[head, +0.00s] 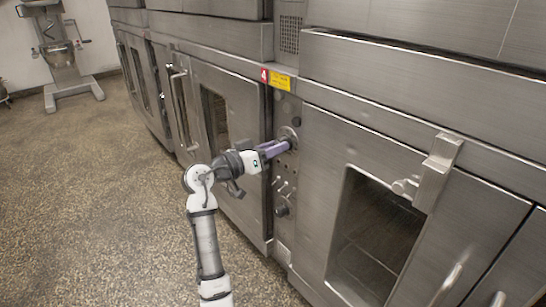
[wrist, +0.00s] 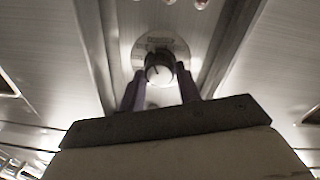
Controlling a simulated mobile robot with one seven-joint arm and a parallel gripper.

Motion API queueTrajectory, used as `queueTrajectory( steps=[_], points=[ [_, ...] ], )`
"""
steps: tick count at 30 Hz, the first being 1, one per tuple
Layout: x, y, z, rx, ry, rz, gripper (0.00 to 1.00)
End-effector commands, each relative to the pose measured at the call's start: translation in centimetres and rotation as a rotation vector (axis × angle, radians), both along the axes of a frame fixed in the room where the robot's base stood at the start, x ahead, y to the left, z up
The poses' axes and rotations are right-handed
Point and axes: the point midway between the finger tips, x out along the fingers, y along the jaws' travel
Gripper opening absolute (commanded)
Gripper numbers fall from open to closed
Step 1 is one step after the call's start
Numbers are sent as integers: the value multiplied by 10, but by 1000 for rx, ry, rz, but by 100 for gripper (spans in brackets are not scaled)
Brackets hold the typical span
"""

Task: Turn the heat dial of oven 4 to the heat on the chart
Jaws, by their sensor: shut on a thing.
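Oven 4 (head: 226,118) has a red "4" tag (head: 264,75) on the narrow control panel at its right side. A yellow label (head: 281,83) sits beside the tag; its text is too small to read. The heat dial (wrist: 160,68) is a round knob on a pale disc with marks, between the fingertips in the wrist view. My gripper (wrist: 160,92) is shut on the dial, one purple finger on each side. In the head view my gripper (head: 284,146) reaches the panel and largely hides the dial. The dial's setting cannot be read. No chart is clearly visible.
Small switches (head: 284,186) and a lower knob (head: 281,211) sit below on the same panel. A neighbouring oven door with a protruding latch (head: 434,172) is at the right. The speckled floor (head: 90,200) at the left is clear, with a mixer (head: 62,62) at the back.

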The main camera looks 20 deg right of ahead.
Motion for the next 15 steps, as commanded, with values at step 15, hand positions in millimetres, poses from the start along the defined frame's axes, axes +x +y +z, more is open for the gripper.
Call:
queueTrajectory(
  steps=[15],
  points=[
    [0, 1, -1, 53, -142, 0, 11]
  ],
)
